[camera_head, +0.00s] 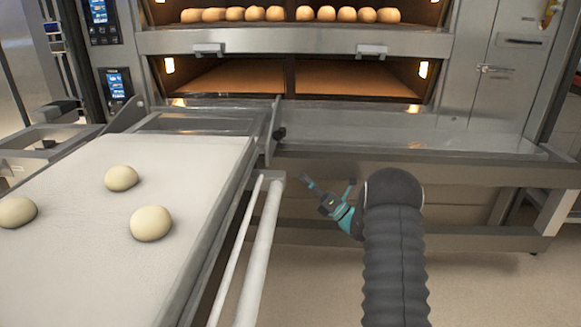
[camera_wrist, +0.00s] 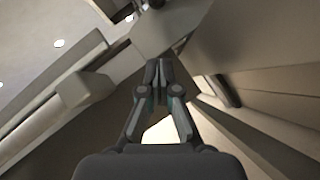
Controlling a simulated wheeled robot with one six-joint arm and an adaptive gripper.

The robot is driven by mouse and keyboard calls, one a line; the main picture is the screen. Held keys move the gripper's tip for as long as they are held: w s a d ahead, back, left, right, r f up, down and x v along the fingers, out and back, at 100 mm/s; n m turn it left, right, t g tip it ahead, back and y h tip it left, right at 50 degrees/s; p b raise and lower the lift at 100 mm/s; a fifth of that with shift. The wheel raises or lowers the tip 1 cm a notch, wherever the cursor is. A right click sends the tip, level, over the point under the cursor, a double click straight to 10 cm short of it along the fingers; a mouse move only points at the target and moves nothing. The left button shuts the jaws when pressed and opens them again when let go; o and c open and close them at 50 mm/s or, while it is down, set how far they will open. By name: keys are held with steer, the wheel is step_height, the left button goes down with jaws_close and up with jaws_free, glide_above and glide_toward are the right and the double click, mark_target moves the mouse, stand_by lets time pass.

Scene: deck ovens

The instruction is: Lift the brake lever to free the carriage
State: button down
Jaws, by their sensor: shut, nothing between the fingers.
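The carriage (camera_head: 90,235) is a long loader with a pale belt, at the left of the head view. Its front end is at the oven. A small dark knob (camera_head: 280,133) sits on the upright plate at its right front corner. It may be part of the brake lever, but I cannot tell; no lever is clearly recognisable. My gripper (camera_head: 307,184) is just right of the carriage's side rail end, below the knob and apart from it. In the wrist view my gripper (camera_wrist: 162,70) is shut and empty, pointing at a grey metal part (camera_wrist: 168,28).
Several dough balls lie on the belt, one near its right side (camera_head: 151,223). A pale side rail (camera_head: 262,240) runs along the carriage. The lower oven deck (camera_head: 350,80) is lit and empty; the upper holds several buns. Floor (camera_head: 480,275) is clear at right.

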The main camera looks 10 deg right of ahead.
mark_target(272, 139)
steer(key=x, duration=0.9)
steer(key=shift+a+r, duration=0.1)
steer(key=shift+a, duration=0.05)
steer(key=shift+w+d+r, duration=0.15)
steer(key=shift+w+r, duration=0.4)
steer(key=shift+r, duration=0.25)
steer(key=shift+w+d+r, duration=0.1)
steer(key=shift+w+r, duration=0.45)
steer(key=shift+r, duration=0.3)
